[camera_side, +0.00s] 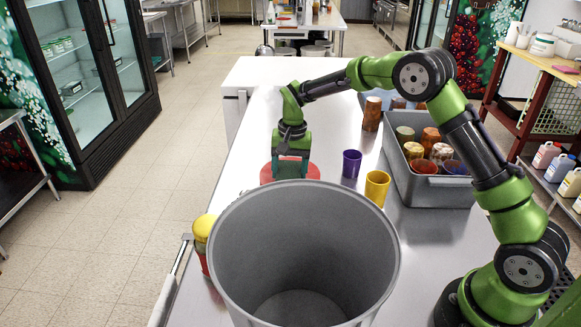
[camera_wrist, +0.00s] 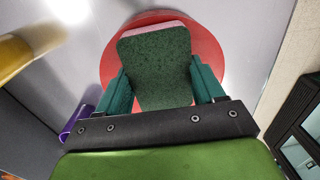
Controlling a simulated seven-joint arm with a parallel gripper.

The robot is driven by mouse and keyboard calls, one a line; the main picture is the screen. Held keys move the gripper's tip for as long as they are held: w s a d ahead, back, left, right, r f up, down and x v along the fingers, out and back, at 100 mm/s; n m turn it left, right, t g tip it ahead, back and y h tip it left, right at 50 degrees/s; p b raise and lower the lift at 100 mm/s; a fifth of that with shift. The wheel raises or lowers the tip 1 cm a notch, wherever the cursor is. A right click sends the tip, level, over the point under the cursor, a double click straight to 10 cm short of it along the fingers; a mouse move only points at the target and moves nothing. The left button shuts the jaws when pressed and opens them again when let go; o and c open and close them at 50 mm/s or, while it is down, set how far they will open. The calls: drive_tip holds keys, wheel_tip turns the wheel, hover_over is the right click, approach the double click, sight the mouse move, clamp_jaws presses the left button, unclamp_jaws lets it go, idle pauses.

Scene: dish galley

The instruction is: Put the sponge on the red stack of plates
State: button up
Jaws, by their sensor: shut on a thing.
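My gripper (camera_side: 291,166) is over the red stack of plates (camera_side: 314,172) in the side view, pointing down. In the wrist view, the two teal fingers of my gripper (camera_wrist: 162,74) are shut on the sponge (camera_wrist: 155,48), one on each side. The sponge has a dark green face and a pink far edge. The red plates (camera_wrist: 112,62) show as a round disc behind and around it. I cannot tell whether the sponge touches the top plate.
A large grey bin (camera_side: 232,235) stands in front of the plates. A purple cup (camera_side: 351,164) and a yellow cup (camera_side: 377,187) stand to their right. A grey crate (camera_side: 436,191) of cups is farther right.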

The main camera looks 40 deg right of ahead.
drive_tip(key=o, duration=1.1)
